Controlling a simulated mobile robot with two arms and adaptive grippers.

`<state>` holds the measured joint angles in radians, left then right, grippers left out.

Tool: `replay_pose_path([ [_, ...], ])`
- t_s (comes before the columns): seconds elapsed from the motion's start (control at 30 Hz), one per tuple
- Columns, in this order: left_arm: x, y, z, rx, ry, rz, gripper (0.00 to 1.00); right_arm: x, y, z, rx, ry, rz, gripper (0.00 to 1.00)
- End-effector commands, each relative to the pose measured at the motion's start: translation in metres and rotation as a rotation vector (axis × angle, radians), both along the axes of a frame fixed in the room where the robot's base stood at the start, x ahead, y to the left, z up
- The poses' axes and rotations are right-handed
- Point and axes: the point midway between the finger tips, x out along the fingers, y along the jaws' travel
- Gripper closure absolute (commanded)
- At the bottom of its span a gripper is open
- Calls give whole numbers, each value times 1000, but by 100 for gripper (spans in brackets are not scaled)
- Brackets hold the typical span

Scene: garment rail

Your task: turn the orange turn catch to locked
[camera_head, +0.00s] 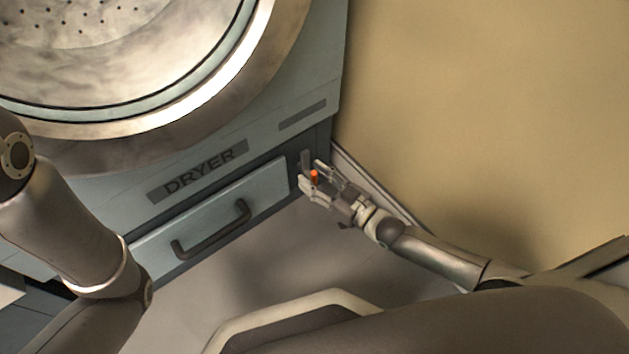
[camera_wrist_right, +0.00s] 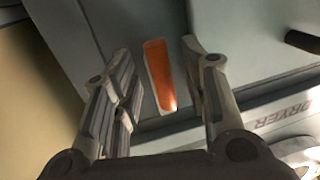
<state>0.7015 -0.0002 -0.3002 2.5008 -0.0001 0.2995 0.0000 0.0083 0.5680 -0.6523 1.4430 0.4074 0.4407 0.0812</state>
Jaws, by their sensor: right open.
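The orange turn catch (camera_head: 314,177) is on the lower front of the dryer, to the right of the drawer. In the right wrist view the catch (camera_wrist_right: 160,76) is a long orange bar that lies between my fingers. My right gripper (camera_head: 317,174) is open, with one finger on each side of the catch. In the right wrist view the gripper (camera_wrist_right: 158,72) shows a gap between each finger and the catch. Only part of my left arm shows at the left of the head view; its gripper is out of view.
The dryer drawer (camera_head: 215,210) with a dark bar handle (camera_head: 212,230) is left of the catch. The round dryer door (camera_head: 230,75) is above. A tan wall (camera_head: 480,110) stands close on the right. The grey floor (camera_head: 250,265) in front is clear.

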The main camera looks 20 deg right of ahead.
Motion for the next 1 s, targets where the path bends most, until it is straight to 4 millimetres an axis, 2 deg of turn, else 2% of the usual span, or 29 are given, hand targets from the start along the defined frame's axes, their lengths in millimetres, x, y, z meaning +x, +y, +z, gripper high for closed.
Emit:
replay_pose_path([
  [0.3,0,0,-1,1,-1,0,100,3,2,0,0,1,0,60],
  [0.6,0,0,-1,1,-1,0,100,3,2,0,0,1,0,98],
  [0.63,0,0,-1,1,-1,0,100,3,2,0,1,1,0,100],
  [1.0,0,0,1,1,0,0,100,3,2,1,-10,-3,0,100],
])
